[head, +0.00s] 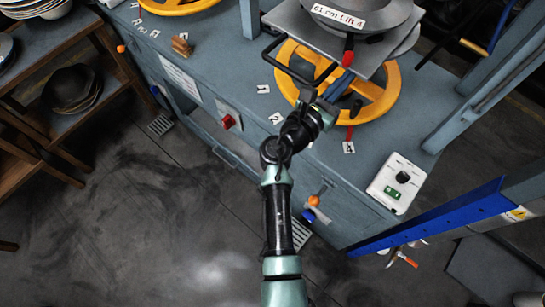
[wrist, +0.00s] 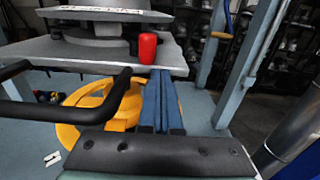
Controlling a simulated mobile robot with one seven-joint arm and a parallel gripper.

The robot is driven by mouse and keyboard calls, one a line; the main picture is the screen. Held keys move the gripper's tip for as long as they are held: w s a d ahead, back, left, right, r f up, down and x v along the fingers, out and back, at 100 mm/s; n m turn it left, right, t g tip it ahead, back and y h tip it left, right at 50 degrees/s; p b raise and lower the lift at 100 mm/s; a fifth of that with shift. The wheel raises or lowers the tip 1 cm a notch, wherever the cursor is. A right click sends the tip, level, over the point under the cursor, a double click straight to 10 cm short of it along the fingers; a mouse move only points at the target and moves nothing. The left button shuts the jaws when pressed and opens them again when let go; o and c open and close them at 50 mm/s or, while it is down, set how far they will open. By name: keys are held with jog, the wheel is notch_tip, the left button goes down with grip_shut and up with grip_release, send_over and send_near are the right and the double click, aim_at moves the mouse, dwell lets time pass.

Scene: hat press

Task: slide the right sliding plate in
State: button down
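The right sliding plate (head: 350,38) is a grey slab under the press head, pulled out toward me above a yellow ring; its edge also shows in the wrist view (wrist: 100,54). A black loop handle (head: 289,73) sticks out from its front left; in the wrist view the handle (wrist: 60,77) is left of my fingers. A red knob (head: 348,57) is at the plate's front edge. My gripper (head: 346,76) points at the plate's front edge, right of the handle. Its blue fingers (wrist: 162,90) lie side by side with nothing between them, tips near the red knob (wrist: 147,46).
The yellow ring (head: 380,100) sits on the blue-grey bench (head: 235,75) under the plate. A control box (head: 398,183) with a black knob is at the right. A blue beam (head: 430,222) crosses the lower right. Wooden shelves (head: 45,130) stand at left; the floor between is clear.

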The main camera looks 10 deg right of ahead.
aim_at(355, 68)
jog(key=b+x, duration=0.1)
jog(key=x, duration=0.3)
jog(key=shift+f, duration=0.1)
jog(key=shift+r, duration=0.3)
jog(key=shift+d+r, duration=0.1)
jog(key=shift+r, duration=0.05)
